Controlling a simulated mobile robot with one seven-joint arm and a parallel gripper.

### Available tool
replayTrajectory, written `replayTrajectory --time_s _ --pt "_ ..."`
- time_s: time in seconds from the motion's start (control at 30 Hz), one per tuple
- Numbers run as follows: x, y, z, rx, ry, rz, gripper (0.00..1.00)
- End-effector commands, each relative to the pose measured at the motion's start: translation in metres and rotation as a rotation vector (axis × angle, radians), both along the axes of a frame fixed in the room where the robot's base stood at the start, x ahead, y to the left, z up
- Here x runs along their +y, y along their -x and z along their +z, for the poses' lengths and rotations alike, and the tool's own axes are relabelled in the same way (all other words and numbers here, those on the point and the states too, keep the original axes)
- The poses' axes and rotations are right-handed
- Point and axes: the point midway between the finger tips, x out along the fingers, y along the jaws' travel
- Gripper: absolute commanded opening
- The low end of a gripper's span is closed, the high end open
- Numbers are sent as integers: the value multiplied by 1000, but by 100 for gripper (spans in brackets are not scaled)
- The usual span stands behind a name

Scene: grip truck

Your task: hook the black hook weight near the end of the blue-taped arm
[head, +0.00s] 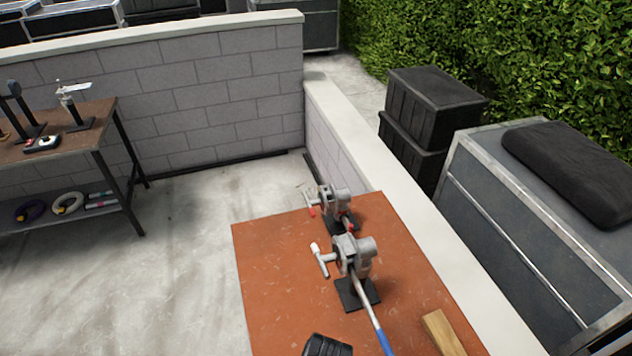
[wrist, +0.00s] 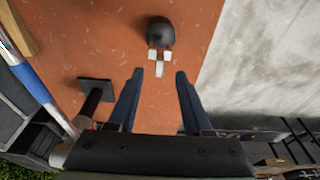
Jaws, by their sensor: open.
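The black hook weight (wrist: 161,31) sits on the orange tabletop in the wrist view, with small pale grey parts at its near side. My gripper (wrist: 156,75) is open and empty, its two fingers apart and pointing toward the weight without closing around it. The blue-taped arm (head: 384,342) slopes from the nearer grey clamp stand (head: 352,258) to the bottom edge of the head view. It also shows at the left of the wrist view (wrist: 30,80); its far end is cut off. A dark ribbed shape at the head view's bottom edge is too cropped to identify.
A second clamp stand (head: 337,205) is behind the first on the orange table (head: 275,270). A wooden block (head: 442,333) lies right of the taped arm. A low block wall (head: 400,220) borders the table's right. A workbench (head: 70,135) stands at left across open floor.

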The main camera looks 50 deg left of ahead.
Motion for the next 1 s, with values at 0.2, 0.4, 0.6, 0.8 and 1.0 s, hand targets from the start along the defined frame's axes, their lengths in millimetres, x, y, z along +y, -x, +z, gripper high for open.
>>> replayTrajectory --time_s 0.2,0.4,0.6,0.8,1.0 --pt "4 -2 -26 0 0 -1 50" --pt "7 -3 -43 1 1 -1 50" --pt "10 -5 -56 -1 0 -1 50" --pt "11 -5 -59 0 0 -1 50" --pt "11 -5 -58 -1 0 -1 43"
